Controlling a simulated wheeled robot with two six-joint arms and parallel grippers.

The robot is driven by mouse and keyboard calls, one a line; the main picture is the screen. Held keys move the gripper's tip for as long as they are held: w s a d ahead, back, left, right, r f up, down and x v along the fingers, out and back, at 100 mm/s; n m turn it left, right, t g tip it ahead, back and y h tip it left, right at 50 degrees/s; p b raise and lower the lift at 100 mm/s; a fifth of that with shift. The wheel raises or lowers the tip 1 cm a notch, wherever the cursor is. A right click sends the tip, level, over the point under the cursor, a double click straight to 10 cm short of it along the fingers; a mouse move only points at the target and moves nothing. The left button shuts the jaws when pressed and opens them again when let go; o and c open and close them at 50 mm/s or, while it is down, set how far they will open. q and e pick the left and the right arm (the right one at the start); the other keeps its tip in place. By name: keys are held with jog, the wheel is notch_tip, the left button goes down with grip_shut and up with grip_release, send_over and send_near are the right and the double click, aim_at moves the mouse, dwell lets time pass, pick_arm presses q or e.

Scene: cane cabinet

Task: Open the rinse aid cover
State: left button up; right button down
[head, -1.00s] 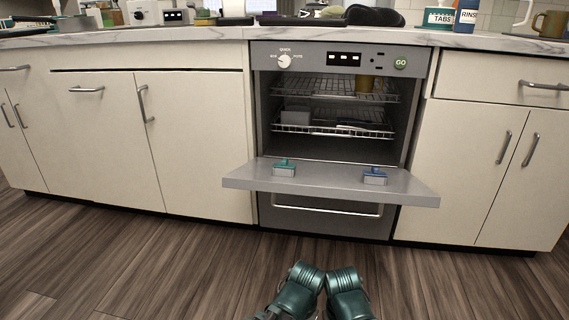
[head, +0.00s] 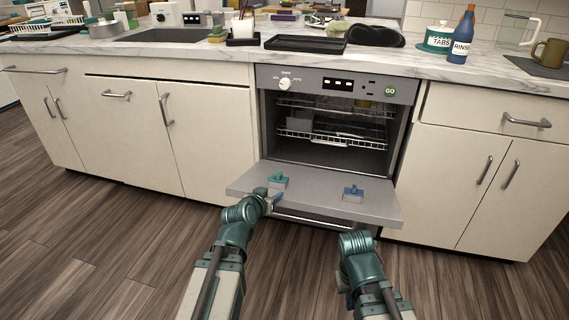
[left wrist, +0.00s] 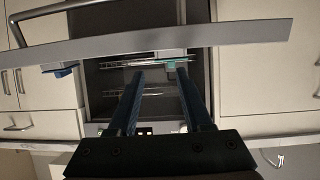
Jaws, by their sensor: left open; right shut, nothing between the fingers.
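The dishwasher door (head: 315,200) is folded down nearly level. A blue cover (head: 353,193) with a raised tab sits right on its inner face, and a teal cover (head: 278,181) sits left; both look shut. The blue one matches the blue RINSE bottle. My left gripper (head: 272,199) is open and empty at the door's front left, close to the teal cover and left of the blue one. In the left wrist view, its fingers (left wrist: 160,72) are apart, with the blue cover (left wrist: 62,71) at left and the teal cover (left wrist: 174,65) near the right finger. My right gripper is hidden beyond its wrist.
The dishwasher's racks (head: 330,137) are inside, behind the door. The RINSE bottle (head: 462,36) and teal TABS canister (head: 438,38) stand on the counter (head: 490,70). Closed cabinets (head: 475,160) flank the dishwasher. The floor (head: 100,240) is clear.

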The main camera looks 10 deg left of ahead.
aim_at(277, 176)
pick_arm(q)
jog(key=shift+t+y, duration=0.4)
jog(key=b+x, duration=0.1)
jog(key=x, duration=0.3)
jog(key=a+r+b+x, duration=0.1)
jog(key=b+x, duration=0.1)
jog(key=x, duration=0.2)
jog(key=w+r+b+x, duration=0.1)
jog(key=b+x, duration=0.1)
jog(key=x, duration=0.3)
jog(key=shift+a, duration=0.25)
pick_arm(e)
jog(key=f, duration=0.4)
jog(key=shift+d, duration=0.25)
pick_arm(q)
grip_shut()
